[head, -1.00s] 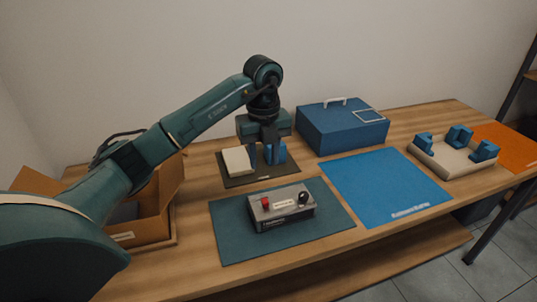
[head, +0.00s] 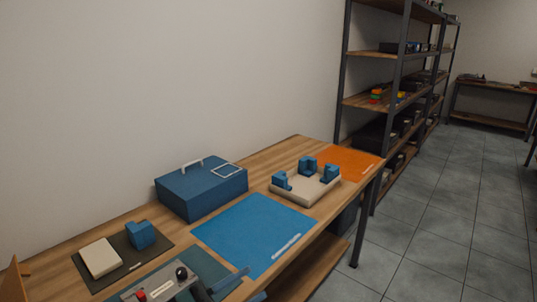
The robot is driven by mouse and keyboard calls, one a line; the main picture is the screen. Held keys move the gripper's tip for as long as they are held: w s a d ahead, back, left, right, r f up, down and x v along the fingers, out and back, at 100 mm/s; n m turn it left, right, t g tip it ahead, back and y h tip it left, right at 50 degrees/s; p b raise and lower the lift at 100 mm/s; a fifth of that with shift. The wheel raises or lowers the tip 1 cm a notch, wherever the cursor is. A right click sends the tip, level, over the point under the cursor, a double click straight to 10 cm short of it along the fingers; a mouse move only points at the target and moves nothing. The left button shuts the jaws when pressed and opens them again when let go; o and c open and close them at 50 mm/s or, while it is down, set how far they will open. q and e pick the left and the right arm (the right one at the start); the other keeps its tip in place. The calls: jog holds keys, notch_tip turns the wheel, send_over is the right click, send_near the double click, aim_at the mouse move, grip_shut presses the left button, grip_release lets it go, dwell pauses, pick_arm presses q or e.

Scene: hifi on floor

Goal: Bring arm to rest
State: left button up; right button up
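My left gripper (head: 244,289) shows only as two blue-grey fingertips at the bottom edge in the head view. They stand apart with nothing seen between them, beside the grey control box; the rest of the arm is out of the picture. My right gripper is not in view. A blue block (head: 141,235) and a cream block (head: 101,258) sit on a small dark mat (head: 128,266) at the left, clear of the gripper.
The grey control box (head: 160,290), with a red button and black knob, is cut off below. A blue case (head: 203,192), blue mat (head: 250,228), cream tray with blue posts (head: 305,187) and orange mat (head: 352,162) share the bench. Shelves (head: 390,105) stand beyond; floor at right is clear.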

pick_arm(q)
jog(key=s+a+f+n+t+y, duration=0.2)
jog(key=a+f+n+y, duration=0.2)
jog(key=f+n+y, duration=0.25)
jog(key=s+a+f+n+t+y, duration=0.2)
jog(key=a+f+n+t+y, duration=0.15)
jog(key=f+n+y, duration=0.35)
jog(key=s+a+f+n+g+y, duration=0.1)
jog(key=s+f+n+g, duration=0.3)
jog(key=s+f, duration=0.4)
jog(key=shift+s+a+g+y+p, duration=0.3)
jog(key=shift+s+a+g+y, duration=0.1)
jog(key=shift+a+g, duration=0.4)
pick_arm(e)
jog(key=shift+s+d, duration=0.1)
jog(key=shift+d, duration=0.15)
pick_arm(q)
jog(key=shift+d, duration=0.1)
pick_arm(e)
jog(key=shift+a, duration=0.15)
